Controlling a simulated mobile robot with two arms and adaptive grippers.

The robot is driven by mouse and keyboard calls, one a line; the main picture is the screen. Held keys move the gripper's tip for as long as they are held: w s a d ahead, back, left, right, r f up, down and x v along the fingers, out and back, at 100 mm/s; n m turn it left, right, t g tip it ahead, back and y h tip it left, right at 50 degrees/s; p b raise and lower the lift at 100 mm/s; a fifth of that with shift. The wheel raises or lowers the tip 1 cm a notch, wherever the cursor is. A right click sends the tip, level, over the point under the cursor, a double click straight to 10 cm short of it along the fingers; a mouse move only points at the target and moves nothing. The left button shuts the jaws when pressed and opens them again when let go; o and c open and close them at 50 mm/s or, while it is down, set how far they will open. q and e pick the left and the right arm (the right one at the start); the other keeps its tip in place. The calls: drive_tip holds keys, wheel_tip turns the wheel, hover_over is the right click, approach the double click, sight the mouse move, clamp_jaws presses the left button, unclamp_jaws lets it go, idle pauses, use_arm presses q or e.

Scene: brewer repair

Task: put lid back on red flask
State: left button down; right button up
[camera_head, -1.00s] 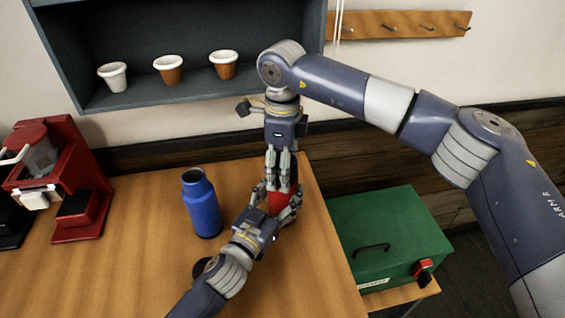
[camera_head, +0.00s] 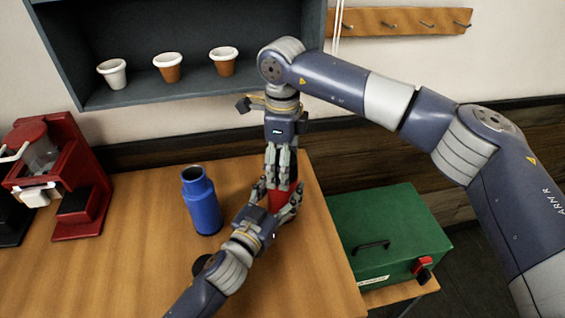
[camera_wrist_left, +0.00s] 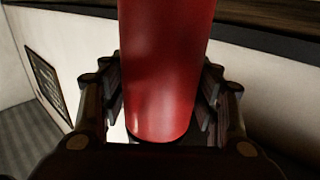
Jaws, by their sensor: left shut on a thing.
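The red flask (camera_head: 277,203) stands near the table's right edge, and my left gripper (camera_head: 275,197) is shut around its side. In the left wrist view the red flask (camera_wrist_left: 167,75) fills the space between the fingers. My right gripper (camera_head: 281,182) points straight down just above the flask, its fingertips at the flask's top. The fingers hide the flask's mouth. I cannot make out the lid, and I cannot tell whether the right gripper holds it.
A blue flask (camera_head: 202,205) without a visible lid stands left of the grippers. A red brewer (camera_head: 75,180) is at the far left. A green box (camera_head: 390,235) sits to the right, lower down. Pots stand in a shelf (camera_head: 150,98) behind. The table (camera_head: 120,260) is clear at front left.

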wheel_tip(320, 180, up, 12)
idle(0.5)
use_arm(q)
drive_tip(key=shift+c, duration=2.3)
unclamp_jaws()
drive_tip(key=shift+s, duration=0.1)
drive_tip(key=v, duration=1.2)
